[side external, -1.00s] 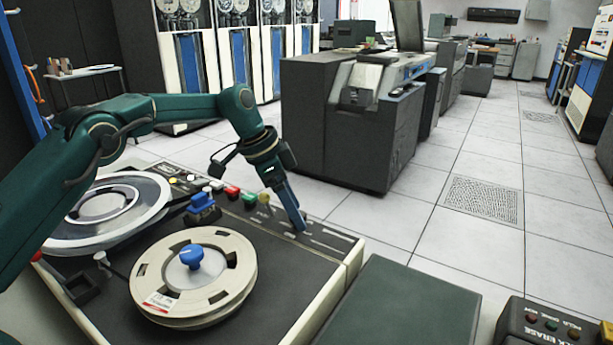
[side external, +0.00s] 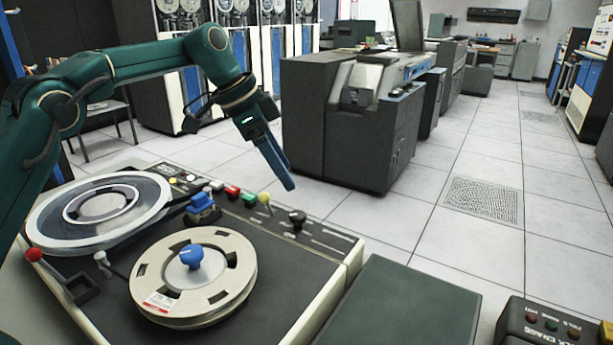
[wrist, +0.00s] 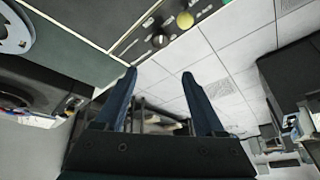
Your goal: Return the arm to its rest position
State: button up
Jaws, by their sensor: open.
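My gripper (side external: 286,178) hangs in the air above the far right edge of the tape deck (side external: 275,295), clear of its controls. In the wrist view my gripper (wrist: 165,92) shows two blue fingers spread apart with nothing between them. A black knob (side external: 297,218) stands on the deck's control strip just below the gripper; it also shows in the wrist view (wrist: 159,40). My arm reaches in from the left over the deck.
A cream tape reel (side external: 215,287) with a blue hub and a clear reel (side external: 60,225) lie on the deck. Coloured buttons, a yellow knob (side external: 265,198) and a red-tipped lever (side external: 34,254) stand up from it. A dark cabinet (side external: 345,150) stands behind. Open floor lies at right.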

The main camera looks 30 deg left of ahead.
jog(key=s+r+n+t+y, duration=0.1)
jog(key=s+r, duration=0.3)
jog(key=s, duration=0.4)
jog(key=s+r+n+t, duration=0.1)
jog(key=s+r+n, duration=0.1)
jog(key=s+r, duration=0.35)
jog(key=s+a+f+n+y, duration=0.2)
jog(key=s+f+n, duration=0.4)
jog(key=s+f, duration=0.6)
jog(key=shift+s+a, duration=0.45)
jog(key=shift+s, duration=0.4)
